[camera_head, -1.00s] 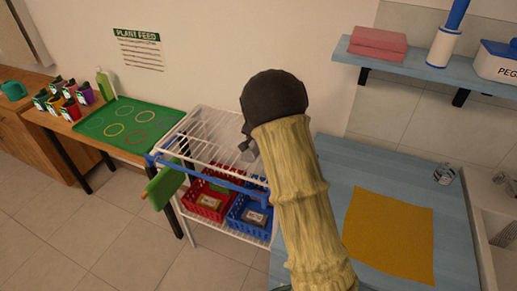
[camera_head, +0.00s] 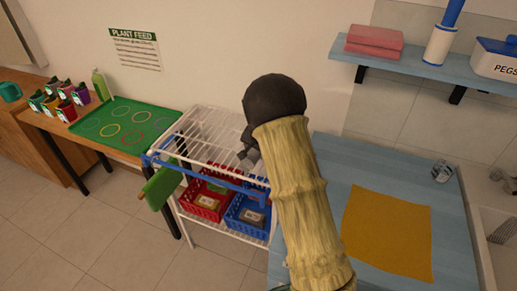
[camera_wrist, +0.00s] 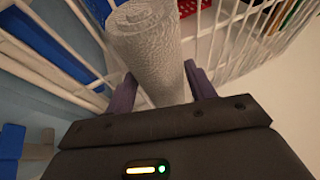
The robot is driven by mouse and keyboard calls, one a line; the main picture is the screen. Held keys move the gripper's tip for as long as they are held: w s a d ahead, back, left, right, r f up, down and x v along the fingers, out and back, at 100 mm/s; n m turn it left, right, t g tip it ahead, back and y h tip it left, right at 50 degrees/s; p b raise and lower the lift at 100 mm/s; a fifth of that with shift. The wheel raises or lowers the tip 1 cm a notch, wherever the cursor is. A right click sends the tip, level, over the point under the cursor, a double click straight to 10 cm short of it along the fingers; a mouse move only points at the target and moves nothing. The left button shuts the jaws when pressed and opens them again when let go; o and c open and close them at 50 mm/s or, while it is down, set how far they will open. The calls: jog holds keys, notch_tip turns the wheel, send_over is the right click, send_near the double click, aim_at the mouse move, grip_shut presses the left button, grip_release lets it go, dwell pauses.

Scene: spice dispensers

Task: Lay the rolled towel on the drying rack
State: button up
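The rolled towel (camera_wrist: 145,45) is a pale grey textured roll in the wrist view. It lies between the two purple fingers of my gripper (camera_wrist: 160,72), which press close on both its sides. White wires of the drying rack (camera_wrist: 215,40) show around and beyond the roll. In the head view my gripper (camera_head: 247,150) is at the right part of the white drying rack (camera_head: 205,130), partly behind my arm. The towel cannot be made out there. Whether it touches the wires is unclear.
Red (camera_head: 205,202) and blue (camera_head: 247,214) baskets stand on the shelf below the rack. A green mat (camera_head: 125,125) lies on the left table. A blue table (camera_head: 340,165) with a yellow cloth (camera_head: 388,232) stands right.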

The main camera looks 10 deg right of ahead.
jog(key=shift+o, duration=1.1)
jog(key=shift+r, duration=0.15)
jog(key=v, duration=1.2)
